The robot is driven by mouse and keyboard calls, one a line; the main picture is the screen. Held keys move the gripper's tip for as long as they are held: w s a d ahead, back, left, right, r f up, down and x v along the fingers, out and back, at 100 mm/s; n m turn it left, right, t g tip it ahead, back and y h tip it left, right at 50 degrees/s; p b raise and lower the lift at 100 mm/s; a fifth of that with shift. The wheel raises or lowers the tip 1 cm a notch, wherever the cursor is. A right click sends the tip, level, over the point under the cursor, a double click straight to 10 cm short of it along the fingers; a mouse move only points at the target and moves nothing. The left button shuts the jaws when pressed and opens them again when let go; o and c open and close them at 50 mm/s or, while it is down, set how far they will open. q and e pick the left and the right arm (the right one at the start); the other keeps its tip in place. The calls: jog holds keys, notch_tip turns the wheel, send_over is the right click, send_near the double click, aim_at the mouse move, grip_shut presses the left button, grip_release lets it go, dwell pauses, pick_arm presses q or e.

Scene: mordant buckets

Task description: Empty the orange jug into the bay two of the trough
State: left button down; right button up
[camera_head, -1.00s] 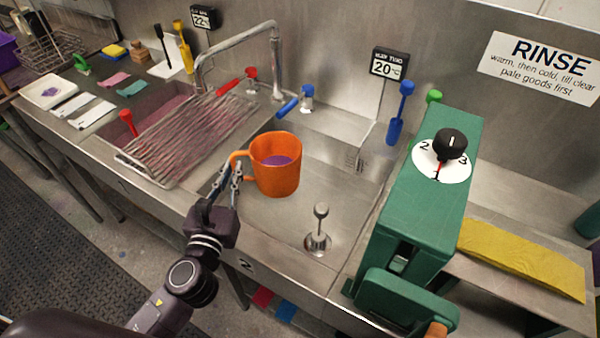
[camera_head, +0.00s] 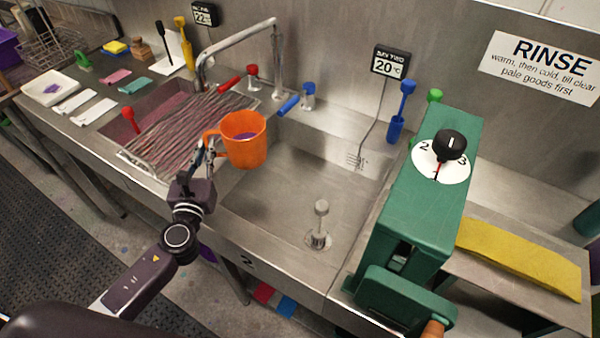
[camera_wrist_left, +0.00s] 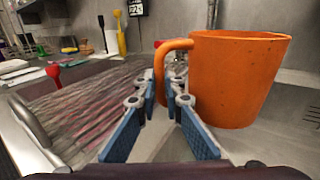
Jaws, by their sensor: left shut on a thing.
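The orange jug (camera_head: 246,142) holds purple liquid and hangs in the air, nearly upright, over the left edge of bay two (camera_head: 285,195), near the wire rack. My left gripper (camera_head: 208,150) is shut on the jug's handle, on the jug's left side. In the left wrist view the jug (camera_wrist_left: 235,80) fills the right side, and the gripper's fingers (camera_wrist_left: 165,100) close on its handle. Bay two lies under the display reading "BAY TWO 20°C" (camera_head: 390,62). A metal drain plug (camera_head: 320,225) stands on its floor. My right gripper is not in view.
A wire rack (camera_head: 180,130) covers the left bay, which holds reddish liquid. A faucet (camera_head: 235,45) arches behind the jug. A green mangle with a dial (camera_head: 415,200) stands right of bay two. Red (camera_head: 230,85) and blue (camera_head: 288,105) taps are at the back.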

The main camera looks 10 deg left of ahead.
aim_at(232, 140)
pick_arm(q)
jog(key=shift+d+r, duration=0.15)
jog(key=shift+r, duration=0.05)
jog(key=shift+d+r+m+t, duration=0.2)
jog(key=shift+m+t, duration=0.1)
jog(key=shift+m, duration=0.3)
jog(key=shift+s+d+r+m+t+b, duration=0.15)
jog(key=shift+d+r+m+t+b, duration=0.25)
jog(key=shift+d+m, duration=0.5)
jog(key=shift+s+d+r+m+t+b, duration=0.15)
jog(key=shift+d+r+m, duration=0.35)
jog(key=shift+d+m, duration=0.45)
jog(key=shift+s+d+r+m+t+b, duration=0.15)
jog(key=shift+d+r+m+t+b, duration=0.3)
jog(key=shift+m, duration=0.7)
jog(key=shift+d+h, duration=0.2)
jog(key=shift+h, duration=0.2)
jog(key=shift+d+r+m, duration=0.1)
jog(key=shift+d+m, duration=0.25)
jog(key=shift+m, duration=0.15)
jog(key=shift+s+d+r+m, duration=0.1)
jog(key=shift+d+r+m, duration=0.15)
jog(key=shift+d+m, duration=0.5)
jog(key=shift+r+m+t+h, duration=0.1)
jog(key=shift+m+t+h, duration=0.25)
jog(key=shift+m, duration=0.3)
